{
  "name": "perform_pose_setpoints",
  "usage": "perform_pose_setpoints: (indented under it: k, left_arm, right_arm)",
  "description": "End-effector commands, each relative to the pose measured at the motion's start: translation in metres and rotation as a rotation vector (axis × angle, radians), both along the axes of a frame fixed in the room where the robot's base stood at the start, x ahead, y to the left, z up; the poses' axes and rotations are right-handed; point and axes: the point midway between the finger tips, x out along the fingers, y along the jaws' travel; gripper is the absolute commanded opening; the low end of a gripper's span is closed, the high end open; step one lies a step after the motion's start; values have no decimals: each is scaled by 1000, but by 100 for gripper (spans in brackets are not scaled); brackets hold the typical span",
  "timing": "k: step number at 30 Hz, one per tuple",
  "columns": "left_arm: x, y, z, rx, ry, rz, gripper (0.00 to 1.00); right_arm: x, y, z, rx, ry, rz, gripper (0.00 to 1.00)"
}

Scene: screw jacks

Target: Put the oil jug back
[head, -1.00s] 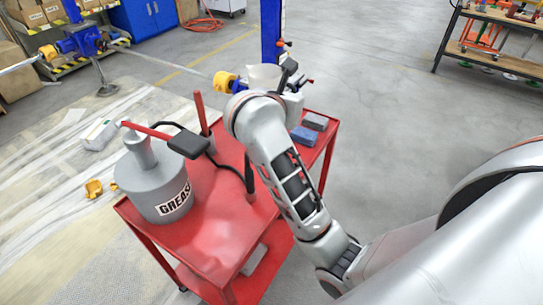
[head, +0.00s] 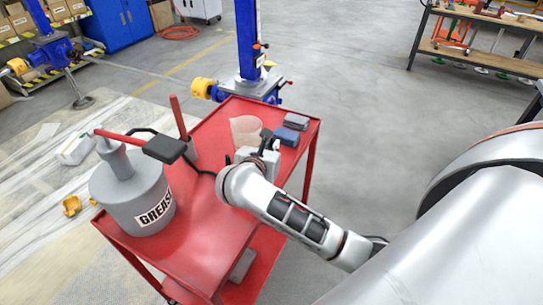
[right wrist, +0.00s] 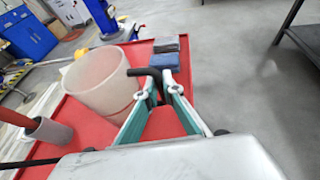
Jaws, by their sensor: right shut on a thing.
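The oil jug is a pale translucent, open-topped vessel with a black handle. It shows at the far part of the red cart in the head view (head: 244,131) and left of the fingers in the right wrist view (right wrist: 95,82). My right gripper (right wrist: 160,90) is shut on the jug's black handle, which bends down between the teal finger pads. In the head view the right gripper (head: 268,143) is partly hidden by its own wrist. The jug looks upright; I cannot tell whether its base touches the cart top. My left gripper is not in view.
The red cart (head: 210,230) carries a grey grease bucket (head: 130,195) with a red-handled pump, a grey cup with a red rod (head: 185,140), and blue and grey blocks (head: 287,137). A blue screw jack (head: 250,70) stands behind. Bare red cart top surrounds the jug.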

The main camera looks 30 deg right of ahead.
Motion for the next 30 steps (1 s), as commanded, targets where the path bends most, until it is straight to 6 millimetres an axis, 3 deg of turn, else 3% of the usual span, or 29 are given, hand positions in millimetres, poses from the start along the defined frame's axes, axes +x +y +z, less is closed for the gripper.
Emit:
perform_pose_setpoints:
  k: [7, 22, 24, 30]
  left_arm:
    - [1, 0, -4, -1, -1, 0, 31]
    - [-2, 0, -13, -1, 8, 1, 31]
    - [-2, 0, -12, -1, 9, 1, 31]
    - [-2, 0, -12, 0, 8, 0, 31]
  right_arm:
    - [0, -1, -33, -3, 0, 0, 0]
    - [0, -1, -40, 0, -1, -1, 0]
    - [-1, 0, -40, 0, 2, -1, 24]
    - [0, 0, -40, 0, 2, -1, 24]
